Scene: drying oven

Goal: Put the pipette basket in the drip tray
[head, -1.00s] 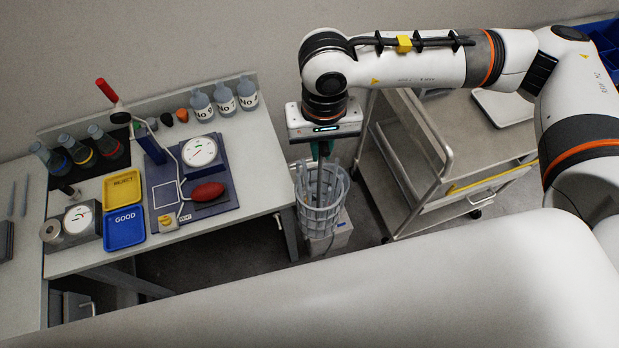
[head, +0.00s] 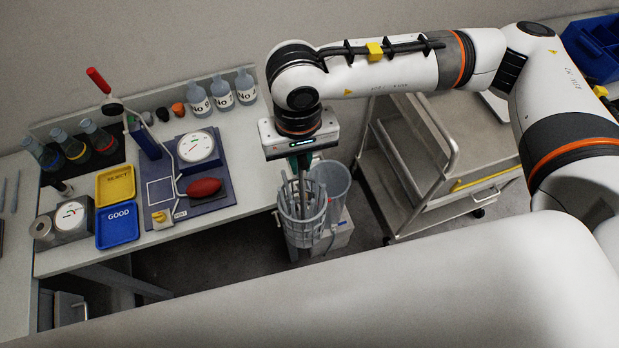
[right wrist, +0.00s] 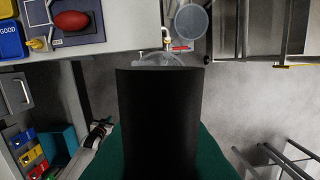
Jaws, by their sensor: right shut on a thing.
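The pipette basket (head: 302,228) is a light grey openwork basket with several pipettes sticking up in it. It hangs upright below my right gripper (head: 303,172), which is shut on it. The basket is just in front of the bench's right end, apart from the cart. In the right wrist view a pale, clear rim (right wrist: 160,58), probably the basket's, shows past a large black shape that hides most of it. I cannot pick out the drip tray in either view. My left gripper is not in view.
A grey cylindrical container (head: 338,178) stands right behind the basket, above a white box (head: 337,236). The bench (head: 90,262) holds yellow and blue trays, gauges, a red bulb and bottles. A metal cart (head: 420,160) stands to the right, with floor between.

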